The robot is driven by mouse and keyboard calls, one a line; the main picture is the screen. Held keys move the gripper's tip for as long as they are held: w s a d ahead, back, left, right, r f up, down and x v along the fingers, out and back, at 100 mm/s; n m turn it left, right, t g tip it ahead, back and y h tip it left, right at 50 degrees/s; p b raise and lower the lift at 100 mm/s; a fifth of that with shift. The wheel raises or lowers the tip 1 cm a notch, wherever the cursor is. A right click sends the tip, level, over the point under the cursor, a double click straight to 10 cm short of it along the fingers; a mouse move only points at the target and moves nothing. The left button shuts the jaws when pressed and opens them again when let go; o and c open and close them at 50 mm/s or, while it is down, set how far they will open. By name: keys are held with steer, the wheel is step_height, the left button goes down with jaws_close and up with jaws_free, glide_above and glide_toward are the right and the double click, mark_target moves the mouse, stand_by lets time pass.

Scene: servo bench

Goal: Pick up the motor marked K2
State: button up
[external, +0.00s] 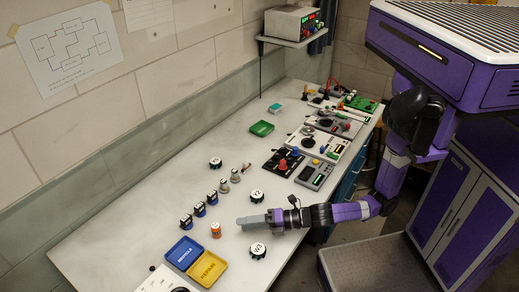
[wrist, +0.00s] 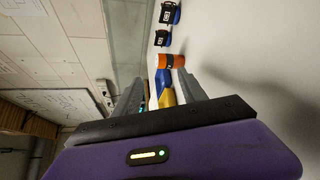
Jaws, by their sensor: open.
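Several round motors with white tops and black bases stand on the bench. One reads like Y2 (external: 257,195) and one like W3 (external: 258,248); the mark on the motor farther back (external: 215,163) is too small to read. I cannot make out a K2 mark in either view. My gripper (external: 243,222) is open and empty, low over the bench between the Y2 and W3 motors, and points left. In the wrist view my gripper (wrist: 161,77) has its fingers apart, with the orange cylinder (wrist: 165,61) beyond the tips.
The orange cylinder (external: 215,230) stands left of my gripper. Blue (external: 184,252) and yellow (external: 207,269) trays lie at the front. Several small blue-black parts (external: 199,208) stand in a row behind. A green tray (external: 261,128) and equipment boards lie farther back. The bench's middle is mostly clear.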

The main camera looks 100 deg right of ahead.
mark_target(226, 183)
steer(key=d+n+g+h, duration=0.1)
steer(key=d, duration=0.1)
steer(key=w+d+h+p, duration=0.1)
steer(key=d, duration=0.2)
steer(key=w+d+n+g+h, duration=0.1)
steer(key=d, duration=0.2)
steer(key=shift+w+d+f+n+g+h, duration=0.1)
steer(key=shift+d+f+n+g+h, duration=0.05)
steer(key=shift+n+g+h, duration=0.2)
steer(key=d+n+g+h, duration=0.1)
steer(key=d, duration=0.2)
steer(key=d+n+g+h+p, duration=0.1)
steer(key=d+g, duration=0.1)
steer(key=d, duration=0.1)
steer(key=d+n+g+h+p, duration=0.1)
steer(key=d+h, duration=0.1)
steer(key=d, duration=0.2)
steer(key=shift+s, duration=0.3)
steer(key=shift+x, duration=3.85)
steer(key=shift+s, duration=0.15)
jaws_close()
